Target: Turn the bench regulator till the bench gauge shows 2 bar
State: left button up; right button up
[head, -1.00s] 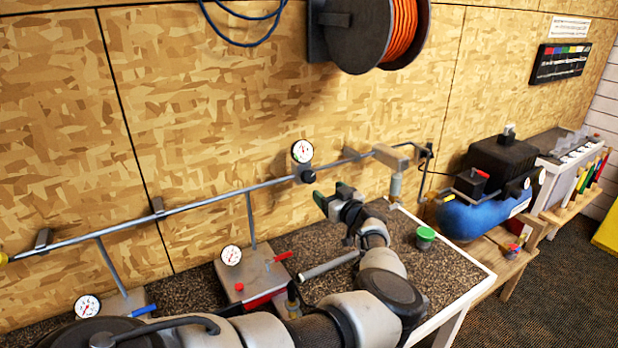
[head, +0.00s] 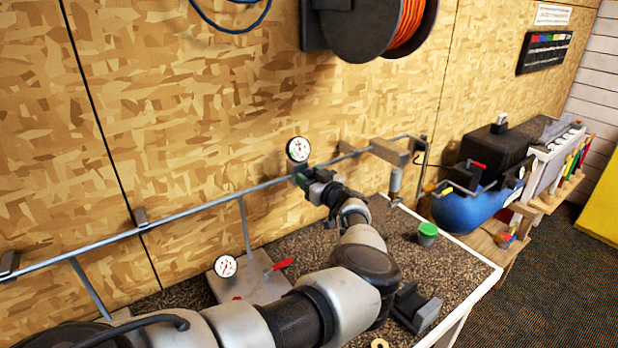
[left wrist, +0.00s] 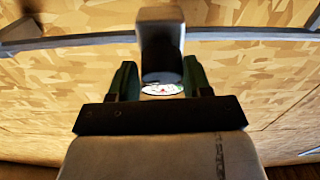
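The bench gauge (head: 298,149), a small white dial, sits on the wall pipe; its needle is too small to read. The bench regulator is hidden behind my left gripper (head: 309,178) in the head view. In the left wrist view the regulator's grey body and dark round knob (left wrist: 161,62) lie between the green fingers of my left gripper (left wrist: 156,80). The fingers stand either side of the knob with a visible gap at the left, so they look open around it. Part of the gauge dial (left wrist: 162,88) shows below the knob. My right gripper is not in view.
A second gauge (head: 225,266) and a red lever (head: 279,265) stand at the bench's left part. A green-lidded cup (head: 427,233) and a dark block-like fixture (head: 416,306) are on the right. The blue compressor (head: 468,211) stands beyond the bench.

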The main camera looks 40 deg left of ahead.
pick_arm(q)
jog(key=shift+a, duration=0.1)
jog(key=shift+c, duration=2.3)
jog(key=shift+s, duration=0.1)
jog(key=n+g+b, duration=0.1)
jog(key=n+b, duration=0.1)
jog(key=b, duration=0.1)
jog(key=n+g+b, duration=0.1)
jog(key=n+b, duration=0.2)
jog(key=shift+f+g, duration=0.15)
jog(key=shift+g, duration=0.15)
jog(key=shift+a+r+n, duration=0.1)
jog(key=shift+r+n, duration=0.1)
jog(key=shift+n, duration=0.2)
jog(key=shift+g, duration=0.3)
